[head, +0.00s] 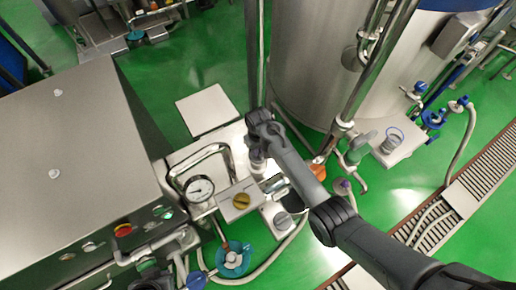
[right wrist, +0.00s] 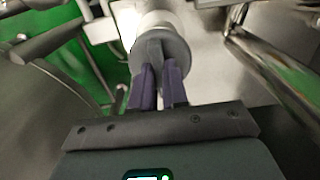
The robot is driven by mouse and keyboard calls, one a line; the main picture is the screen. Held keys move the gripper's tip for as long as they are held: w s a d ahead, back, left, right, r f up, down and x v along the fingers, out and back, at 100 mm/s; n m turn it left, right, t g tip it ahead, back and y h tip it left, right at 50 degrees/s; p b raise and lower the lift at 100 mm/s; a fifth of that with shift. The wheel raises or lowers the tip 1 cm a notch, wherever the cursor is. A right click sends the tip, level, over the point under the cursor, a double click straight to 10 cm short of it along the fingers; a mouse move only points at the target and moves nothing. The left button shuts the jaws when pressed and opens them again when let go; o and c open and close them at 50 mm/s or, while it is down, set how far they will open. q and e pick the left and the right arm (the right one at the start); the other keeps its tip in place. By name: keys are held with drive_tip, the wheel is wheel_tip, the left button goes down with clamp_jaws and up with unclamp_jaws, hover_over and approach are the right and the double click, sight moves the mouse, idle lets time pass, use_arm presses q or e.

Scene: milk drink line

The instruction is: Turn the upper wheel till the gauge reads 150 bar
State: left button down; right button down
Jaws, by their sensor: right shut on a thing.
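The gauge (head: 199,188) is a round white dial on the left of the metal block assembly, under a bent steel pipe. Its needle is too small to read exactly. My right gripper (head: 257,154) reaches down onto the upper wheel, which is mostly hidden by the gripper in the head view. In the right wrist view the upper wheel (right wrist: 179,48) is a grey round knob with a raised bar across it. The purple fingers of my right gripper (right wrist: 158,76) are shut on that bar. My left gripper is not in view.
A second grey knob (head: 283,220) sits lower right on the assembly. A bent steel pipe (head: 217,148) rises close to my gripper. A large steel tank (head: 310,70) stands behind.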

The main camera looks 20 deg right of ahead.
drive_tip(key=shift+r+m+p, duration=0.15)
drive_tip(key=shift+m+p, duration=1.4)
drive_tip(key=shift+m, duration=0.25)
drive_tip(key=m+p, duration=0.1)
drive_tip(key=m, duration=0.2)
drive_tip(key=shift+m+p, duration=0.45)
drive_tip(key=shift+m, duration=0.55)
drive_tip(key=shift+f, duration=0.2)
